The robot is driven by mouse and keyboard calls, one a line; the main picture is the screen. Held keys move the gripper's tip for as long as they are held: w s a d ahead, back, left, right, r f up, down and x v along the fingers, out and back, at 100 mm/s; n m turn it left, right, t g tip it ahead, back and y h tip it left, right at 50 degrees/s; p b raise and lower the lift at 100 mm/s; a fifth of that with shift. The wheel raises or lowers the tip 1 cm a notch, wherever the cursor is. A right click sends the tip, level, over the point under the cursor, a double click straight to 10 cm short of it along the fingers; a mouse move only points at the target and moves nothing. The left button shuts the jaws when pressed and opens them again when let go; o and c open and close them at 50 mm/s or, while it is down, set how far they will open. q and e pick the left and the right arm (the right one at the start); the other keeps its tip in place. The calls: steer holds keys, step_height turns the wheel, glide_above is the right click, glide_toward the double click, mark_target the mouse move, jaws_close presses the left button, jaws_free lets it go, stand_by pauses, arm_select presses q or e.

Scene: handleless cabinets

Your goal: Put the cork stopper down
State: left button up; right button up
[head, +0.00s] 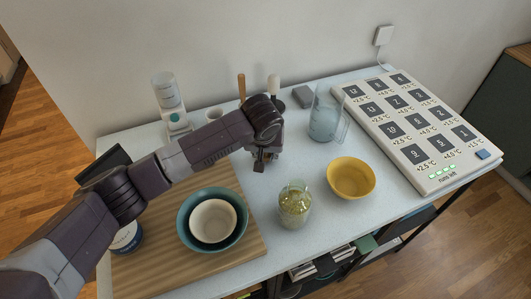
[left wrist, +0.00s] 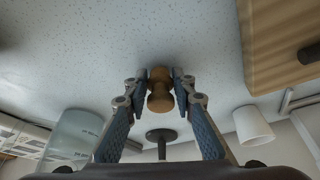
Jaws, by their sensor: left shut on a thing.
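My left gripper (head: 262,160) hangs over the white speckled table (head: 265,195), between the wooden board and the glass pitcher. In the left wrist view its two fingers (left wrist: 160,78) are shut on the brown cork stopper (left wrist: 160,92), which has a narrowed waist. The speckled tabletop shows behind the stopper; I cannot tell whether the stopper touches it. In the head view the stopper is mostly hidden by the gripper. A glass jar (head: 294,205) with yellow-green contents stands nearer the front, apart from the gripper. My right gripper is not in view.
A wooden board (head: 245,255) bears a teal bowl (head: 185,232) with a cream bowl (head: 213,221) in it. A yellow bowl (head: 351,190), a blue glass pitcher (head: 325,118) and a white panel (head: 432,178) stand right. Bare tabletop lies around the gripper.

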arm_select(q)
steer(key=o, duration=1)
steer(key=shift+f, duration=0.1)
steer(key=shift+r, duration=0.25)
steer(key=b+v, duration=0.1)
steer(key=v, duration=1.1)
steer(key=shift+b, duration=0.35)
